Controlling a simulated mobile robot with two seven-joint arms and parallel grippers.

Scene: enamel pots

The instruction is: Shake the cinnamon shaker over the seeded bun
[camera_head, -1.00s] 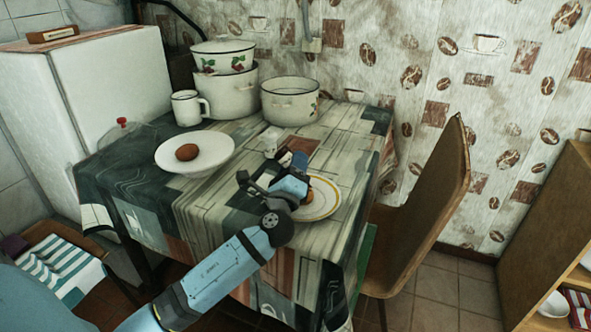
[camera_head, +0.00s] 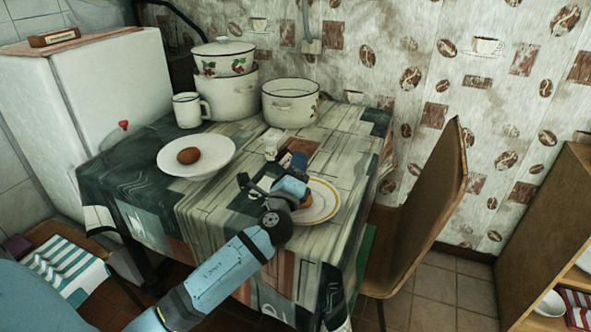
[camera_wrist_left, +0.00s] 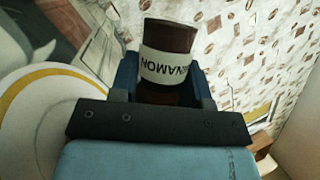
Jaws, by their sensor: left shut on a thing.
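My left gripper (camera_head: 287,180) is shut on the cinnamon shaker, which shows in the left wrist view (camera_wrist_left: 168,65) as a dark brown container with a white label. The gripper is above the table, by the yellow-rimmed plate (camera_head: 325,210). A brown bun (camera_head: 307,201) shows partly on that plate, mostly hidden behind the gripper; I cannot make out seeds. I cannot tell whether the shaker is directly over it. My right gripper is not in view.
A white plate (camera_head: 170,168) holds a smooth brown rounded item (camera_head: 188,156). A white mug (camera_head: 187,110) and enamel pots (camera_head: 290,103) stand at the back. A small white object (camera_head: 271,142) stands behind the gripper. A wooden chair (camera_head: 425,215) is at the right.

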